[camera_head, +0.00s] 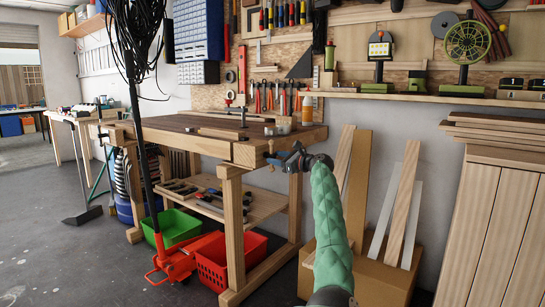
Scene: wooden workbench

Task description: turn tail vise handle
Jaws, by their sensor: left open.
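The wooden workbench (170,134) stands left of centre, and its near right end faces me. A small brass-coloured piece (271,146) shows at that end and looks like part of the tail vise handle. My left gripper (277,158) is at the end of the green-sleeved arm, with its dark fingers pointing left at this piece. The gripper is open. Its fingers overlap the vise area, so I cannot tell whether they touch the handle or are around it. My right gripper is out of view.
A red crate (230,262) and a green crate (174,228) stand on the floor by the bench. A red jack (180,258) with a tall dark handle is in front. A cardboard box with boards (385,276) stands right of my arm. Tools lie on the lower shelf (262,205).

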